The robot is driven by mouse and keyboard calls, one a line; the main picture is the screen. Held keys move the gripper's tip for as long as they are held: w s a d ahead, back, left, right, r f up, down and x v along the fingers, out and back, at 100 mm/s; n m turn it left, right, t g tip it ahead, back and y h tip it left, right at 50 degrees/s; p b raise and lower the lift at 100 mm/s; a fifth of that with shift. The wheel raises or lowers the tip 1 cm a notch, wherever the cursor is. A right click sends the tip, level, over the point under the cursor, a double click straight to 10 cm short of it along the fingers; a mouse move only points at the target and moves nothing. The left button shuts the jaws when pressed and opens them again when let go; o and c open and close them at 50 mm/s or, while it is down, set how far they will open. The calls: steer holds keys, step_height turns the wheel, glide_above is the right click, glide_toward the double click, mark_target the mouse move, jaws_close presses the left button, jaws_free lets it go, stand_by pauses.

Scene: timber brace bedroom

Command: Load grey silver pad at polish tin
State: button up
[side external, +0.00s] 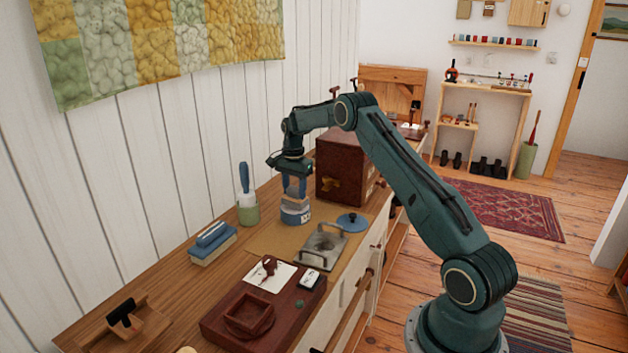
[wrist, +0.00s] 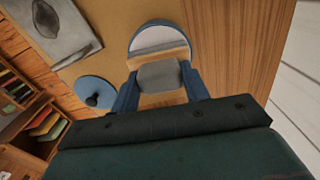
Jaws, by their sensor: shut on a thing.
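My gripper (side external: 294,188) points down over the polish tin, its blue fingers closed on the grey silver pad. In the wrist view the pad (wrist: 160,76) shows as a grey block with a pale wooden strip beside it, between the fingertips. The polish tin (side external: 295,215) is a round blue tin with a pale label, standing open on a tan mat. Its whitish inside (wrist: 158,36) shows just beyond the pad in the wrist view. The pad appears above or at the tin's mouth; whether it touches the polish is unclear. The blue lid (side external: 351,222) lies apart on the mat.
A brown box (side external: 345,168) stands close behind the tin. A metal plate with handles (side external: 321,245) lies in front of it. A green cup with a blue-handled brush (side external: 247,208) and blue-topped blocks (side external: 212,243) stand left.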

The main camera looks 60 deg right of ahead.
mark_target(292, 189)
steer(key=shift+f, duration=0.45)
stand_by(1.5)
steer(key=shift+r, duration=3.6)
steer(key=shift+w+a+n, duration=0.1)
steer(key=shift+a+n, duration=0.2)
steer(key=shift+a, duration=0.25)
steer(key=a+r+n, duration=0.2)
steer(key=a+n, duration=0.6)
steer(key=a, duration=0.9)
steer(key=s+a+n, duration=0.4)
steer(key=a+n, duration=0.1)
steer(key=a, duration=0.3)
steer(key=s+a+n, duration=0.5)
steer(key=a, duration=0.3)
steer(key=shift+s, duration=0.3)
